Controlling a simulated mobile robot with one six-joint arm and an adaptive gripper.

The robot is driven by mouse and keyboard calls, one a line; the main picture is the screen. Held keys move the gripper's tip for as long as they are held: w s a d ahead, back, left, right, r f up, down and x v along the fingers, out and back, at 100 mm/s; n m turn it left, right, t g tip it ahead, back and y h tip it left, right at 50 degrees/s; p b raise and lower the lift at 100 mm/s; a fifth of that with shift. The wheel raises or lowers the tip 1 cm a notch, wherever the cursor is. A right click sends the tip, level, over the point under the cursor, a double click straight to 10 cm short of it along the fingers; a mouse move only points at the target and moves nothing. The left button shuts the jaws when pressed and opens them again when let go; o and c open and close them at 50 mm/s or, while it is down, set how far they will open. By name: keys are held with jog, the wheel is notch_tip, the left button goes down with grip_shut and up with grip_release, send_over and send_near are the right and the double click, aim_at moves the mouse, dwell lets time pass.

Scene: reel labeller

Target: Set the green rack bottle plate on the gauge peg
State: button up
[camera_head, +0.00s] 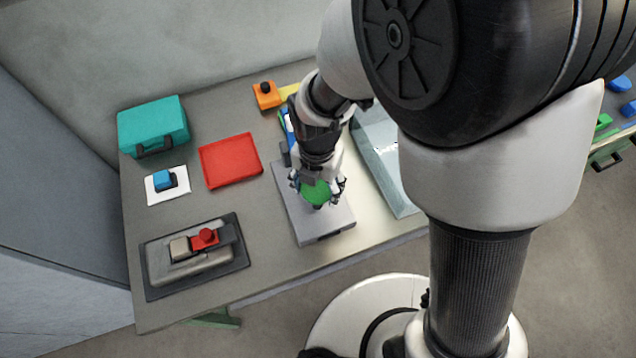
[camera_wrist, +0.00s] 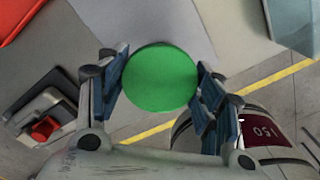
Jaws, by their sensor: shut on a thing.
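The green plate (camera_head: 316,192) is a round disc between the fingers of my gripper (camera_head: 317,187), which is shut on it. In the wrist view the green plate (camera_wrist: 160,77) shows as a full green circle, with a blue-padded finger of my gripper (camera_wrist: 160,88) at each side. In the head view the plate is over the grey block-like base (camera_head: 325,225) near the front of the table. I cannot tell how far above the base it is. No gauge peg can be made out; it may be hidden under the plate or my arm.
A red tray (camera_head: 230,161), a teal case (camera_head: 153,127), a blue block on a white card (camera_head: 167,182) and a device with a red knob (camera_head: 195,252) stand to the left. A glass-like panel (camera_head: 385,165) is close at right. An orange block (camera_head: 267,95) is at the back.

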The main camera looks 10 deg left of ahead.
aim_at(317, 187)
jog(key=shift+f+b, duration=2.25)
jog(key=shift+f, duration=0.6)
jog(key=shift+f+b, duration=0.4)
jog(key=shift+f, duration=0.25)
jog(key=o, duration=0.8)
jog(key=shift+r, duration=0.15)
notch_tip(317, 187, up, 11)
jog(key=p, duration=0.9)
